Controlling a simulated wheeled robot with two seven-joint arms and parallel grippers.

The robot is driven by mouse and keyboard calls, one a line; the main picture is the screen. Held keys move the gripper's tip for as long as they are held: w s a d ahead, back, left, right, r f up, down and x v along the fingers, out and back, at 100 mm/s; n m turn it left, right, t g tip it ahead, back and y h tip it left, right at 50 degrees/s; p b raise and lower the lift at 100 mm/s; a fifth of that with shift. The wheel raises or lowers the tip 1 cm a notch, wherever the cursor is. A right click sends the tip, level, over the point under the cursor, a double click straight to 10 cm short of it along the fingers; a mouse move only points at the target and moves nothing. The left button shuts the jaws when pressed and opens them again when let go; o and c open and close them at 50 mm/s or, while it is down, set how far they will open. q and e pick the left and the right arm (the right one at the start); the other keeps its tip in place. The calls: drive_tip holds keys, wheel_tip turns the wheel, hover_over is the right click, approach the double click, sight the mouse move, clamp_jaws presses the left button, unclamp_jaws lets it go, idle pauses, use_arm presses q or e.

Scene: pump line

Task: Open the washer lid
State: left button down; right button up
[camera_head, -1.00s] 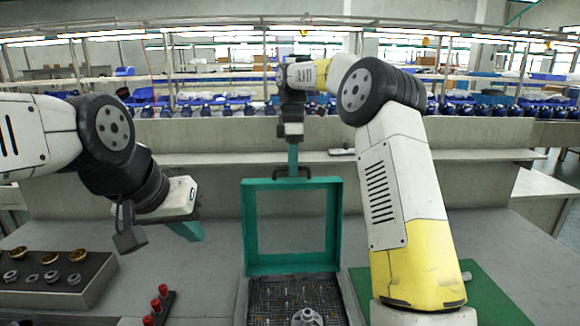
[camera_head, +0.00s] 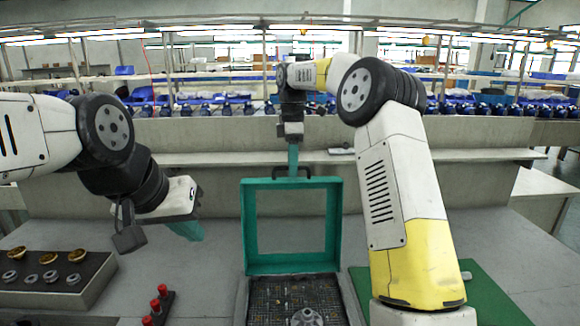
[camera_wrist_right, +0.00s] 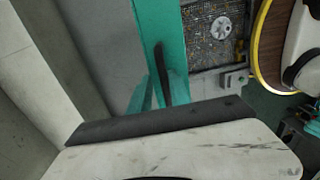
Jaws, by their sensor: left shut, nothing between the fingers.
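The washer lid (camera_head: 249,225) is a teal square frame with an open middle. It stands upright at the back edge of the washer (camera_head: 241,300), whose mesh interior is uncovered. The lid's dark handle (camera_head: 308,170) is at its top edge; it also shows in the right wrist view (camera_wrist_right: 159,60). My right gripper (camera_head: 293,170) points down at this handle, its teal fingers beside it in the right wrist view (camera_wrist_right: 163,90). Whether they grip it is unclear. My left gripper (camera_head: 190,231) is shut and empty, left of the lid and apart from it.
A metal part (camera_head: 306,317) sits in the washer near the front. A dark tray (camera_head: 88,291) with gold and grey rings is at left. A stand with red-topped pegs (camera_head: 155,305) is between tray and washer. A green mat (camera_head: 486,300) lies at right.

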drive_tip(key=shift+r, duration=0.1)
wheel_tip(320, 180, up, 8)
drive_tip(key=shift+w+f, duration=0.25)
drive_tip(key=shift+w, duration=0.15)
idle(0.4)
